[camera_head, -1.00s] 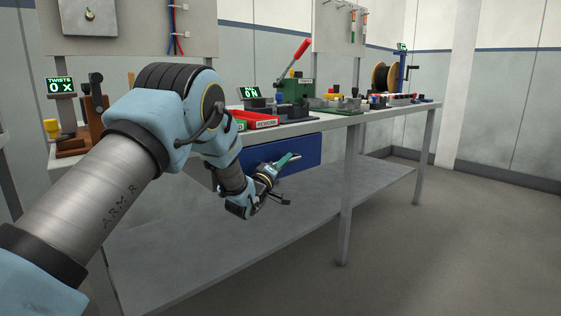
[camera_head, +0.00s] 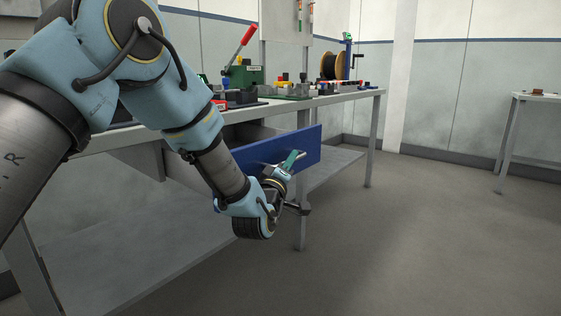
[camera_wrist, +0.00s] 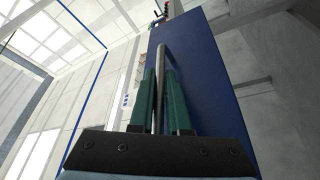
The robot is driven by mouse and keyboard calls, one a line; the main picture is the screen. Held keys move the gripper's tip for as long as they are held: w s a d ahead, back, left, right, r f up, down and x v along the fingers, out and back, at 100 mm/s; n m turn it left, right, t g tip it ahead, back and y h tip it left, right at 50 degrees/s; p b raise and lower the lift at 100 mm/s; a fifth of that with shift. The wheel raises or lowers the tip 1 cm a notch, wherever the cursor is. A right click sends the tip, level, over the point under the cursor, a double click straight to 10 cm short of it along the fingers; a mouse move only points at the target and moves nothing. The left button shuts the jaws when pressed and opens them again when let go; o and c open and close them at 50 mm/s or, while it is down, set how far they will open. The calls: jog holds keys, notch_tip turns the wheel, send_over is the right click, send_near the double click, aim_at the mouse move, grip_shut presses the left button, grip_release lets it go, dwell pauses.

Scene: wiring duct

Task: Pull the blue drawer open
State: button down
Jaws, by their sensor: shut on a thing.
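The blue drawer (camera_head: 262,152) stands pulled out from under the bench top, with a gap and its grey side showing behind the blue front. In the wrist view the blue front (camera_wrist: 205,70) fills the middle right, with a grey bar handle (camera_wrist: 161,75) running along it. My gripper (camera_head: 296,160) is at the drawer front. Its green fingers (camera_wrist: 160,100) lie on both sides of the handle and are shut on it. My forearm hides the left part of the drawer front, and the drawer's inside is mostly hidden.
The workbench (camera_head: 350,97) carries a green press with a red lever (camera_head: 243,72), a cable spool (camera_head: 335,66) and several small parts. A grey lower shelf (camera_head: 130,225) lies below. The floor (camera_head: 420,240) to the right is clear. A small table (camera_head: 536,97) stands far right.

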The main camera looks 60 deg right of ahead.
jog(key=shift+s, duration=0.1)
jog(key=c, duration=0.9)
grip_release()
jog(key=shift+a, duration=0.1)
jog(key=v, duration=1)
jog(key=shift+s+a+f, duration=0.1)
jog(key=shift+a, duration=0.25)
